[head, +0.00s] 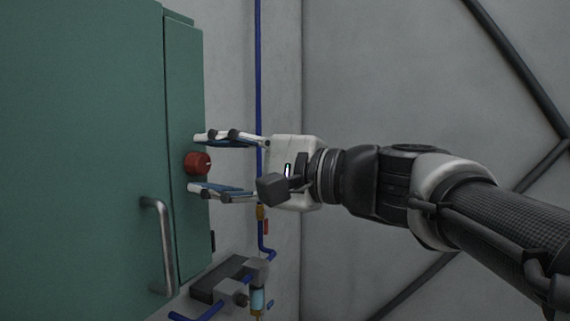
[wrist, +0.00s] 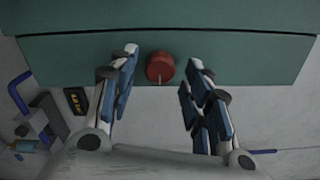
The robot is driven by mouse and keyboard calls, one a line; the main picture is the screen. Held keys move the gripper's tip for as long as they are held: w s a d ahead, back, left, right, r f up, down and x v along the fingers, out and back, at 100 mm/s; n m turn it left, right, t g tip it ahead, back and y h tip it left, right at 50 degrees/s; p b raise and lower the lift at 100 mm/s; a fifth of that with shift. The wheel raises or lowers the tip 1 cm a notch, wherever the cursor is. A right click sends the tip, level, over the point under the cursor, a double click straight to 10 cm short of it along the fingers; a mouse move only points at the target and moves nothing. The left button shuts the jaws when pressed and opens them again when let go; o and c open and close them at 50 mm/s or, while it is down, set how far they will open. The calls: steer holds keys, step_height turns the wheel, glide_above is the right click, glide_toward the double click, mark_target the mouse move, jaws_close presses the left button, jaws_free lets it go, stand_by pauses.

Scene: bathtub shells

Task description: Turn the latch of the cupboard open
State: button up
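The green cupboard (head: 85,150) fills the left of the head view. Its red round latch knob (head: 198,163) sits on the narrow green side strip and bears a small light mark. In the wrist view the red latch (wrist: 160,67) is at the upper middle, between the two fingertips. My gripper (head: 198,164) is open, with one finger above and one below the latch in the head view. In the wrist view my gripper (wrist: 162,68) has clear gaps on both sides of the latch, so the fingers appear apart from it.
A metal bar handle (head: 160,245) is on the cupboard front, below and left of the latch. A blue pipe (head: 258,90) runs down the grey wall. A dark box with fittings (head: 222,280) sits below my gripper. The wall to the right is bare except for dark diagonal bars.

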steer(key=shift+d, duration=0.1)
steer(key=v, duration=1.2)
steer(key=s+f+n+g+h+b, duration=0.1)
steer(key=s+f+h+b, duration=0.2)
steer(key=f, duration=0.9)
steer(key=s+f+g+h+b, duration=0.1)
steer(key=s+f+h+b, duration=0.2)
steer(key=f, duration=1)
steer(key=s+d+f+n+h+b, duration=0.1)
steer(key=s+d+f+n+h, duration=0.1)
steer(key=d+f, duration=0.3)
steer(key=s+d+f+n+h+b, duration=0.1)
steer(key=s+d+f+h, duration=0.3)
steer(key=f, duration=0.6)
steer(key=s+d+f+n+h+b, duration=0.2)
steer(key=s+d+f+n+h, duration=0.1)
steer(key=d+f, duration=0.3)
steer(key=shift+f+h, duration=0.8)
steer(key=shift+f, duration=0.05)
steer(key=shift+s, duration=0.1)
steer(key=shift+c, duration=0.6)
